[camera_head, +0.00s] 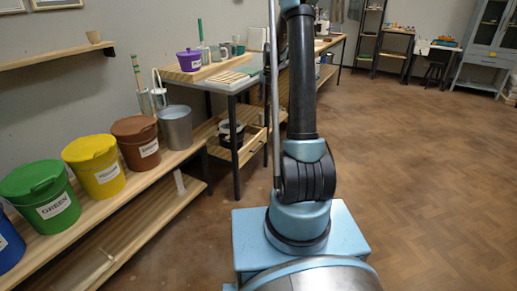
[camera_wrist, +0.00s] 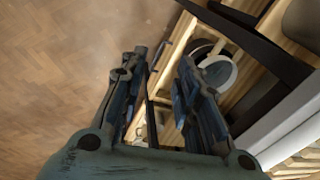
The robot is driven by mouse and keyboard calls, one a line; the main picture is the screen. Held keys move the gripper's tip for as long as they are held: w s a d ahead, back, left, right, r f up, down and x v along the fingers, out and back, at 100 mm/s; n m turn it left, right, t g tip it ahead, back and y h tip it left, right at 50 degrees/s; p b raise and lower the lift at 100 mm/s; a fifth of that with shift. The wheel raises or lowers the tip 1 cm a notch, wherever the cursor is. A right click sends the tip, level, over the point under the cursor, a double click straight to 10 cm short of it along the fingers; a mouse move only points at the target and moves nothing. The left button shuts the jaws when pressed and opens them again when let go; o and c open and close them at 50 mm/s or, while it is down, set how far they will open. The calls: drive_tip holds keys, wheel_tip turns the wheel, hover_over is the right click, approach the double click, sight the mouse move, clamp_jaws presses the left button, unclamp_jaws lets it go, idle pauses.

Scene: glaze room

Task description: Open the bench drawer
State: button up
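The bench drawer has a pale wooden front (camera_head: 252,145) with a small dark handle, low under the wooden-topped bench (camera_head: 232,85) in the head view. In the wrist view its long wooden edge (camera_wrist: 182,38) runs diagonally between and beyond my fingers. My gripper (camera_wrist: 161,60) is open, with one finger on each side of that edge. I cannot tell whether either finger touches the drawer or its handle. The gripper is not visible in the head view. A dark pot with a white rim (camera_head: 230,132) shows behind the drawer front; it also appears in the wrist view (camera_wrist: 217,72).
A low shelf on the left holds green (camera_head: 42,195), yellow (camera_head: 95,165) and brown (camera_head: 136,142) buckets and a metal bucket (camera_head: 175,127). A purple pot (camera_head: 190,60) stands on the bench. Dark bench legs (camera_head: 235,145) flank the drawer. The floor at right (camera_head: 430,180) is clear.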

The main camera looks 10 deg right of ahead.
drive_tip(key=w+f+m, duration=0.1)
drive_tip(key=w+f, duration=0.9)
drive_tip(key=f, duration=0.1)
drive_tip(key=m, duration=0.1)
approach(258, 148)
drive_tip(key=shift+y, duration=0.3)
drive_tip(key=x, duration=0.8)
drive_tip(key=shift+w+d, duration=0.2)
drive_tip(key=shift+d, duration=0.05)
drive_tip(key=shift+r, duration=0.1)
clamp_jaws()
